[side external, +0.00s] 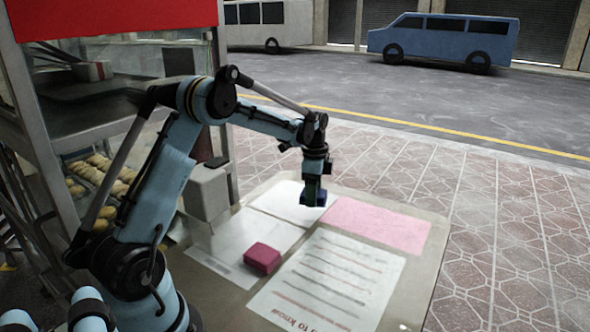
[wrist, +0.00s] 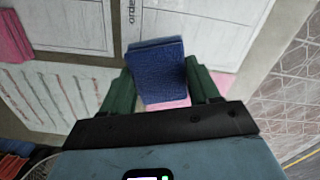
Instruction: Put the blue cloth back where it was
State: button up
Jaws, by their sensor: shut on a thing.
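The blue cloth (side external: 321,199) is a small folded dark blue block. My gripper (side external: 312,190) is shut on it and points down over the far part of the table, near the border of a white sheet (side external: 278,201) and a pink sheet (side external: 378,225). In the wrist view the blue cloth (wrist: 158,75) sits between my two green fingers, and some pink shows beneath it. Whether the cloth touches the surface below is unclear.
A magenta folded cloth (side external: 263,255) lies on a nearer white sheet (side external: 222,247). A printed sheet with lines (side external: 330,285) lies at the front right. The oven stall with trays of food (side external: 95,170) stands at left. Paving lies beyond the table's right edge.

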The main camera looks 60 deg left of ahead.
aim_at(313, 214)
jog(key=shift+f, duration=2.05)
jog(key=shift+f, duration=0.15)
jog(key=o, duration=1)
jog(key=shift+o, duration=0.2)
